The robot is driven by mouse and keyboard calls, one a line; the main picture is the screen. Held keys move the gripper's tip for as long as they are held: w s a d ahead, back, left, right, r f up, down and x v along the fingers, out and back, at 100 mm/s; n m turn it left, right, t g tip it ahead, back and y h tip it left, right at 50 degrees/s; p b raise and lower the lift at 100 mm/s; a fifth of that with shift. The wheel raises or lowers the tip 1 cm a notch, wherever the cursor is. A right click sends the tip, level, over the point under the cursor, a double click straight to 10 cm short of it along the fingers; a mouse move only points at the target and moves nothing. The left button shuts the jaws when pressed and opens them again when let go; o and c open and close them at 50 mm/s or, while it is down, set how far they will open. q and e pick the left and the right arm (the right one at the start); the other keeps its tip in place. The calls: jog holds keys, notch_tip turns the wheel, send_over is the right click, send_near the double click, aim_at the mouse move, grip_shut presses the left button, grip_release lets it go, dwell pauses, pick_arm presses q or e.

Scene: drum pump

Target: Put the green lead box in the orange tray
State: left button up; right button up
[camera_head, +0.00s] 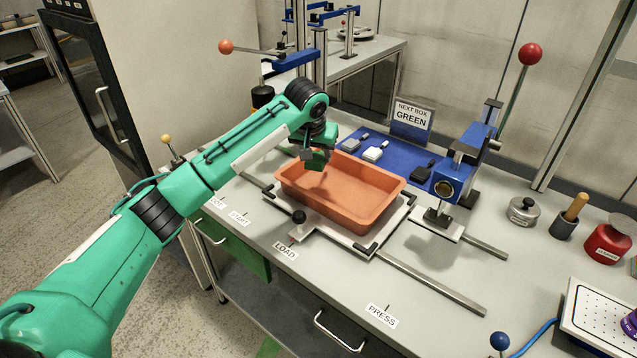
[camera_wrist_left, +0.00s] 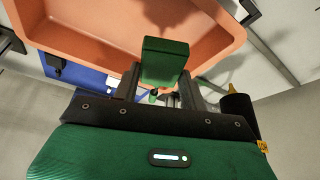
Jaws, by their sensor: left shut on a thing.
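The green lead box (camera_head: 316,159) is held in my left gripper (camera_head: 314,152), over the far left part of the orange tray (camera_head: 345,187). In the left wrist view the green box (camera_wrist_left: 165,61) sits between the two fingers of my left gripper (camera_wrist_left: 160,80), which is shut on it. The orange tray (camera_wrist_left: 70,35) fills the top of that view, behind the box. The tray looks empty, and its floor is visible. I cannot tell whether the box touches the tray. My right gripper is out of view.
The tray sits on a white carriage (camera_head: 325,232) with a black knob, on rails running toward PRESS. A blue mat (camera_head: 375,148) behind holds several small boxes. A sign (camera_head: 412,117) reads NEXT BOX GREEN. A blue press (camera_head: 458,170) stands right of the tray.

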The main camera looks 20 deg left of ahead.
aim_at(313, 167)
pick_arm(q)
notch_tip(313, 167, down, 10)
jog(key=shift+r+p, duration=0.1)
jog(key=shift+p, duration=0.25)
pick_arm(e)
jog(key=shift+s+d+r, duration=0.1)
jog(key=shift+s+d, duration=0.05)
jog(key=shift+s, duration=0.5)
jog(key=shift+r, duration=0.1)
pick_arm(q)
jog(key=o, duration=1)
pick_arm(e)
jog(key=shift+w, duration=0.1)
pick_arm(q)
jog(key=v, duration=1.1)
jog(key=shift+s+b, duration=0.15)
jog(key=shift+b, duration=0.25)
jog(key=shift+s+r, duration=0.15)
jog(key=shift+r, duration=0.3)
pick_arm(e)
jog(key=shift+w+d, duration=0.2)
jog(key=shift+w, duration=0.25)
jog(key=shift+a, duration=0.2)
